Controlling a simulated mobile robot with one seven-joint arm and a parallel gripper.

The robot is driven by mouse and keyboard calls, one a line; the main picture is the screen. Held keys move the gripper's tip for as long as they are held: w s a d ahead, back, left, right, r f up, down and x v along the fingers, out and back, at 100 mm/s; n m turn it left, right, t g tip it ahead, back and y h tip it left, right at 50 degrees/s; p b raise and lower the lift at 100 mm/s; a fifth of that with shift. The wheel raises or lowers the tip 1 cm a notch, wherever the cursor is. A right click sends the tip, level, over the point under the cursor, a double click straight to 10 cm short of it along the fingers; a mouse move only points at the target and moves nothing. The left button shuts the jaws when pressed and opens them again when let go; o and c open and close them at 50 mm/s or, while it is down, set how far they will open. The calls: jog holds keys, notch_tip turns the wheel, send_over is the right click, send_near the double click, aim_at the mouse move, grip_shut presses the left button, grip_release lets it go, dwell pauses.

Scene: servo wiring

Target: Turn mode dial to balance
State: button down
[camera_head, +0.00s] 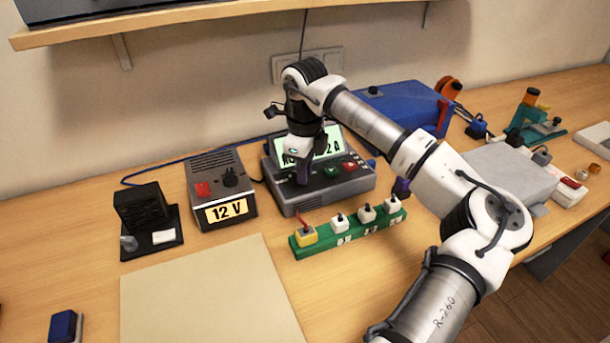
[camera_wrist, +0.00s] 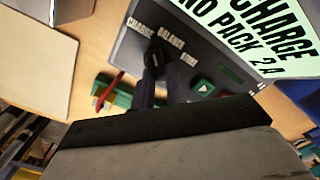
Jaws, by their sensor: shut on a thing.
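The grey charger (camera_head: 335,190) stands at the back middle of the bench, its lit screen (camera_wrist: 258,28) reading "CHARGE", "NO PACK" and "2A". In the wrist view its mode dial (camera_wrist: 155,58) sits below the printed words CHARGE, BALANCE (camera_wrist: 171,42) and STORE. My gripper (camera_head: 303,178) reaches down onto the left part of the charger's front panel. Its two dark fingers, also in the wrist view (camera_wrist: 154,78), are shut on the dial. The fingers cover much of the dial, so I cannot tell which word its pointer faces.
Green and red buttons (camera_wrist: 203,87) lie close beside the fingers. A green strip with several connectors (camera_head: 350,232) lies in front of the charger. A 12 V supply (camera_head: 222,188) stands to its left. A beige mat (camera_head: 210,300) lies bare at front left.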

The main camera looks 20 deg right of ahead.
jog(key=m+b, duration=0.1)
jog(key=m, duration=0.1)
jog(key=m+b, duration=0.2)
jog(key=shift+s+a+f+m, duration=0.1)
jog(key=shift+a+m, duration=0.05)
jog(key=shift+m, duration=0.15)
jog(key=shift+a+m+b, duration=0.2)
jog(key=shift+m+b, duration=1.2)
jog(key=shift+m, duration=0.6)
jog(key=shift+r, duration=0.2)
jog(key=c, duration=1.4)
grip_release()
jog(key=shift+c, duration=0.2)
notch_tip(320, 180, up, 14)
jog(key=b, duration=0.1)
jog(key=shift+f, duration=0.15)
